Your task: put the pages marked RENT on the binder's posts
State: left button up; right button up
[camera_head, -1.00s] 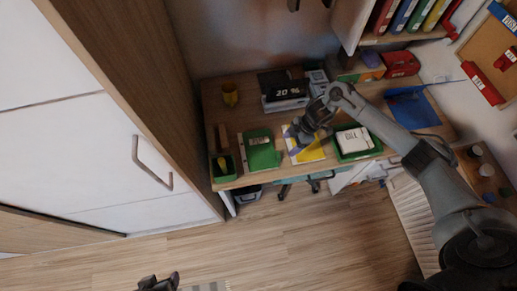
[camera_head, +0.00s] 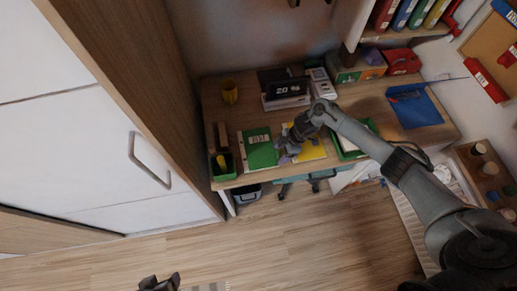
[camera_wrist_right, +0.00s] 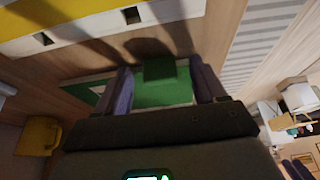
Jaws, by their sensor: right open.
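My right gripper (camera_head: 284,153) is open, over the desk between a green folder-like item (camera_head: 261,150) and a yellow-and-white item (camera_head: 312,150). In the right wrist view its fingers (camera_wrist_right: 163,88) stand apart, with the green item (camera_wrist_right: 165,92) seen between and beyond them; I cannot tell whether they touch it. The yellow-and-white item (camera_wrist_right: 100,22) crosses the top of that view, with dark square holes along its white strip. A green tray (camera_head: 371,127) is partly hidden behind my arm. No RENT mark or binder posts can be made out. My left gripper (camera_head: 159,284) shows at the bottom edge.
A tall cabinet (camera_head: 90,130) stands at left. Shelved binders (camera_head: 405,14) are above.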

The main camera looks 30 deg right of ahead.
jog(key=c, duration=1.2)
jog(key=shift+o, duration=0.2)
jog(key=shift+r, duration=0.15)
